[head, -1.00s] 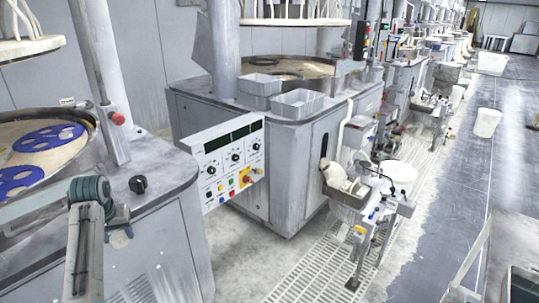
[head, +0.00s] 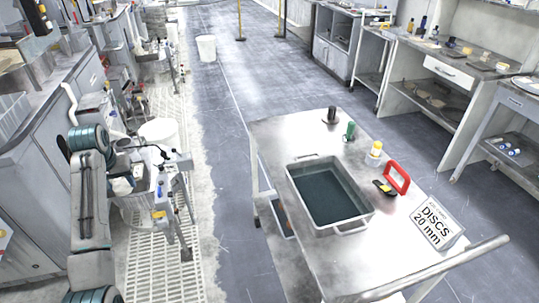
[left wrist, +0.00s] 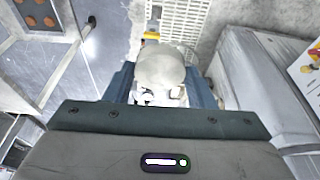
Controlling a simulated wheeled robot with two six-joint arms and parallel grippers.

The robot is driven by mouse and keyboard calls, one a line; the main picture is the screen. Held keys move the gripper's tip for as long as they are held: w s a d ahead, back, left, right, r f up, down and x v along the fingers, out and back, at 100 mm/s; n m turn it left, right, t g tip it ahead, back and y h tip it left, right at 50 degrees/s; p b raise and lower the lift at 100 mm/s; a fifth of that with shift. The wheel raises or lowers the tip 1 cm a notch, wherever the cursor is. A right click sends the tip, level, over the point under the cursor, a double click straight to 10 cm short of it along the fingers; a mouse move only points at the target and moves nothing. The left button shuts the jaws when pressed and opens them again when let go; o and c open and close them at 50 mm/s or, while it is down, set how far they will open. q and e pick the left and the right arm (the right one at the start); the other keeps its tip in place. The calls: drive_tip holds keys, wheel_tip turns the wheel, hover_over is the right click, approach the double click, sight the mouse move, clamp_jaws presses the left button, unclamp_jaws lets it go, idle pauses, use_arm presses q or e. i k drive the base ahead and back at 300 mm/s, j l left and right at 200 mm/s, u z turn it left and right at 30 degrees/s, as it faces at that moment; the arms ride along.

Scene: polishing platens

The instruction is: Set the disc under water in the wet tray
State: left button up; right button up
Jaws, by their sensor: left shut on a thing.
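The wet tray (head: 362,222) is a grey rectangular tub with dark, still-looking water in it, standing on a metal cart at centre right. My left gripper (head: 122,176) is at the left of the head view, well away from the tray, in front of a polishing machine. In the left wrist view, its blue fingers (left wrist: 160,85) are shut on a pale, rounded thing (left wrist: 161,66), apparently the disc. Its lower part is partly hidden, and its outline blends with the clutter behind. My right gripper is not in view.
The cart top (head: 270,130) also bears a "DISCS 20 mm" box (head: 436,222), a red-framed item (head: 397,177), a yellow-capped bottle (head: 375,149), a green item and a dark cylinder. A cart handle (head: 440,268) runs along the near edge. Open floor lies left of the cart.

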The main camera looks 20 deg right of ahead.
sight(335, 213)
drive_tip(key=i+j+z, duration=0.1)
drive_tip(key=z, duration=0.4)
drive_tip(key=j+z, duration=0.25)
drive_tip(key=z, duration=0.2)
drive_tip(key=j+z, duration=0.2)
drive_tip(key=z, duration=0.3)
drive_tip(key=j+z, duration=0.25)
drive_tip(key=z, duration=0.2)
